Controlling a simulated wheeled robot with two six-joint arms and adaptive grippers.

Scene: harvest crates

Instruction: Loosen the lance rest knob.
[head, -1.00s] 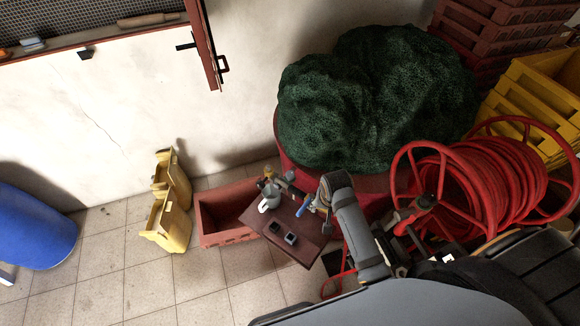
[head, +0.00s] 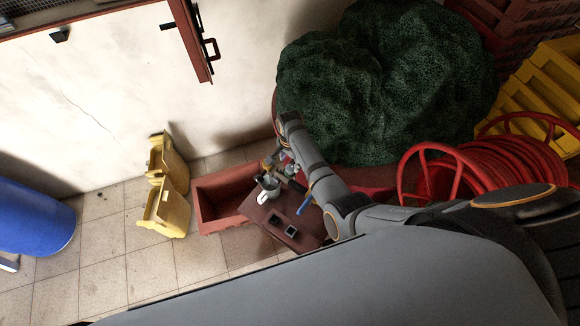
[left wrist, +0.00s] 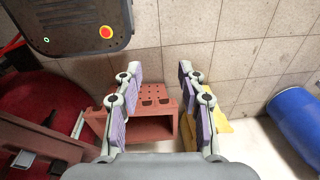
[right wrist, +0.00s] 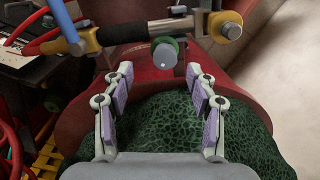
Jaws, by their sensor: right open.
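A lance (right wrist: 135,32) with a blue handle (right wrist: 62,22) and a brass-coloured part lies across the top of the right wrist view. Below its tube is a round knob (right wrist: 165,52) with a green body and a grey face; I cannot tell if it is the rest knob. In the head view my right arm hides most of this area. My left gripper (left wrist: 158,74) is open and empty.
A dark red board (head: 262,218) holds a grey mug (head: 268,190) and small black boxes (head: 283,227). Green netting (head: 380,80) and a red hose reel (head: 500,160) are close to my right arm.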

